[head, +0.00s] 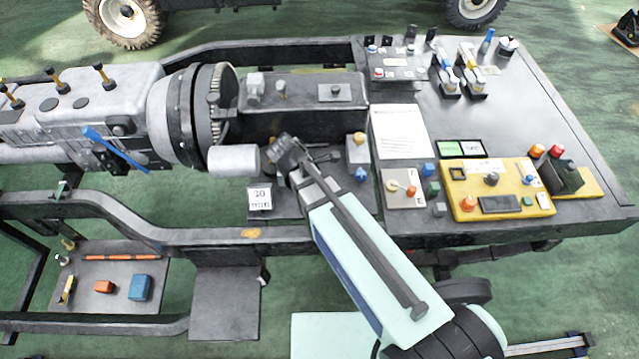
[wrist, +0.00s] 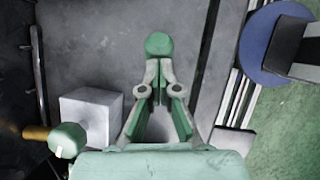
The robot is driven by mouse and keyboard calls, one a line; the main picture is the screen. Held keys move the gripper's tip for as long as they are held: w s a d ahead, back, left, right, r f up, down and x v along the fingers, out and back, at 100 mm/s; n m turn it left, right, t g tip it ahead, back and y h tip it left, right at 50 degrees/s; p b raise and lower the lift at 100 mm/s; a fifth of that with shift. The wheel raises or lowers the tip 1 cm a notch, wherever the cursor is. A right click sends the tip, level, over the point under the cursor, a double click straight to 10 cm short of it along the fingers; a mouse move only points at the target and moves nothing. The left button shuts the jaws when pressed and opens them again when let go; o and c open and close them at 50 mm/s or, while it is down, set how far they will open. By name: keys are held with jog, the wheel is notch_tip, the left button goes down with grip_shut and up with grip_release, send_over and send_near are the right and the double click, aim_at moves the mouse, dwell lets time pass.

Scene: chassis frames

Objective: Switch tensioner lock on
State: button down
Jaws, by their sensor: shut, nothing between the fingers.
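My gripper (head: 285,148) is over the chassis, beside the end of a light grey cylinder (head: 234,160). In the wrist view its two fingers (wrist: 158,75) are drawn together with nothing seen held between them. A round green knob (wrist: 158,44) shows right at the fingertips; I cannot tell whether they touch it. A pale cube (wrist: 88,115) and another green knob (wrist: 68,140) with a yellow stem are at lower left. No readable label marks the tensioner lock, so I cannot tell which control it is. My gripper hides part of the area in the head view.
A white label card (head: 260,198) stands below my gripper. A pale block with a yellow knob (head: 358,138) is to the right. The yellow control panel (head: 500,190) and a paper sheet (head: 400,130) lie farther right. A blue lever (head: 115,150) is at left.

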jog(key=d+v, duration=0.1)
jog(key=v, duration=1.2)
jog(key=shift+d+r+b, duration=0.35)
jog(key=shift+b, duration=0.1)
jog(key=shift+s, duration=0.15)
